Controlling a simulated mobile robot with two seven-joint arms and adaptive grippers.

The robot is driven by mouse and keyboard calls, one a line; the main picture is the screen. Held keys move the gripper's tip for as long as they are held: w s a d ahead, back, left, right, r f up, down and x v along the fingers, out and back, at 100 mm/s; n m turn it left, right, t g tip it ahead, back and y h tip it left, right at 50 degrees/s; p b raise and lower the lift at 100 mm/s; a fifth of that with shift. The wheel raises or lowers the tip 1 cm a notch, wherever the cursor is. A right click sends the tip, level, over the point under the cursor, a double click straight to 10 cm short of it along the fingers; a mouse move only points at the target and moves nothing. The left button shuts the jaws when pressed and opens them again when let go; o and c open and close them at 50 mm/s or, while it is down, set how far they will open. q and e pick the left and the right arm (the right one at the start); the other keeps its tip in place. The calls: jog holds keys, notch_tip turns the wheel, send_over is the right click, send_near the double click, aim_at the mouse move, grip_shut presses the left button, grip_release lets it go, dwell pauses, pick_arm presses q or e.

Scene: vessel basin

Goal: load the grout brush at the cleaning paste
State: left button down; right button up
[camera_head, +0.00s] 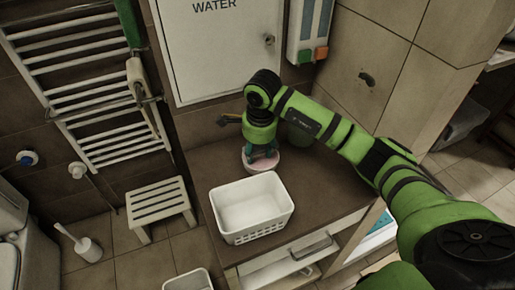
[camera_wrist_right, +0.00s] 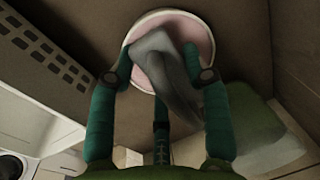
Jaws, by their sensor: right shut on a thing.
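My right gripper (camera_head: 262,152) points down over the counter at a round pink dish with a pale rim (camera_head: 271,164), which looks like the cleaning paste. In the right wrist view my right gripper (camera_wrist_right: 160,62) has its teal fingers shut on a grey object (camera_wrist_right: 164,58), which looks like the grout brush. The grey object covers the middle of the pink paste (camera_wrist_right: 192,28); I cannot tell whether they touch. The brush is not clearly visible in the head view, where the gripper hides it. My left gripper is not in view.
A white basket (camera_head: 252,238) stands on the counter (camera_head: 205,165) in front of the dish. A white cabinet (camera_head: 215,55) and a towel rail (camera_head: 80,75) are on the wall; a stool (camera_head: 158,204) stands left.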

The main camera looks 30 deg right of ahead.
aim_at(257, 150)
jog(key=shift+f+b, duration=0.35)
jog(key=shift+f, duration=0.1)
jog(key=shift+s, duration=0.1)
dwell(1.5)
jog(key=shift+r+p, duration=0.4)
jog(key=shift+r, duration=0.55)
jog(key=shift+r+p, duration=1.45)
jog(key=shift+r, duration=1.15)
jog(key=s+a+r+n, duration=0.1)
jog(key=s+a+n, duration=0.1)
jog(key=s+n, duration=0.2)
jog(key=s+a+r+n+g+y, duration=0.1)
jog(key=s+n, duration=0.3)
jog(key=n, duration=0.4)
jog(key=s+a+r+n, duration=0.1)
jog(key=s+a+n, duration=0.2)
jog(key=s+n, duration=0.2)
jog(key=shift+a+r+n+g+y, duration=0.2)
jog(key=shift+r+n+g+y, duration=0.15)
jog(key=shift+n, duration=0.65)
